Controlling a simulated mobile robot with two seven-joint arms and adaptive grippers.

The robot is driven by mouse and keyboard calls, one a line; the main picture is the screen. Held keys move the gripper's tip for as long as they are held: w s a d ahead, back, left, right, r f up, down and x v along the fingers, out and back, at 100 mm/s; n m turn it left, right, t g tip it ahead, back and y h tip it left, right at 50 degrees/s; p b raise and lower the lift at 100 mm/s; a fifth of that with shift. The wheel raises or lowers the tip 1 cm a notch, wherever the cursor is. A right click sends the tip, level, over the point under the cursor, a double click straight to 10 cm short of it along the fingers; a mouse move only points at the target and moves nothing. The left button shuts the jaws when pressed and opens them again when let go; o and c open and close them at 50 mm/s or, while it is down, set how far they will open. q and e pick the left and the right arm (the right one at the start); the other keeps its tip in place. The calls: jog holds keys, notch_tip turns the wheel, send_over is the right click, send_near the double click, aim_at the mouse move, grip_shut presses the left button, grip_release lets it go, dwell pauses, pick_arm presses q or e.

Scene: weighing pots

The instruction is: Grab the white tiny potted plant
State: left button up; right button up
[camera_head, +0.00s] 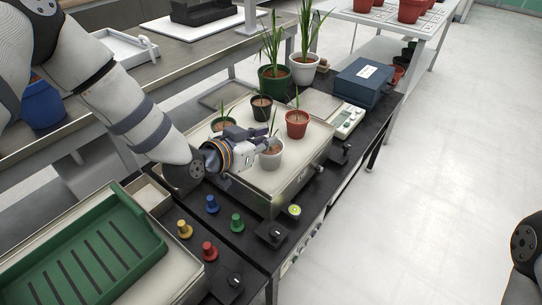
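The white tiny potted plant (270,158) stands upright near the front of the large pale-topped scale (291,177), with thin green leaves. My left gripper (272,138) reaches in from the left, just above and behind the white pot's rim, beside its leaves. Its fingers look spread apart, and no pot is lifted. Whether a finger touches the pot or leaves cannot be told; the gripper covers part of the plant. My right gripper is out of view.
A red pot (297,124), a black pot (262,107) and a green pot (222,125) stand close by on the scale. A larger white pot (304,69) and a blue box (363,82) are behind. Colored weights (209,251) and a green tray (157,246) lie in front.

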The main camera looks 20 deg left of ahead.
pick_arm(q)
jog(key=x, duration=0.3)
jog(key=shift+f, duration=0.25)
jog(key=shift+a+r, duration=0.1)
grip_shut()
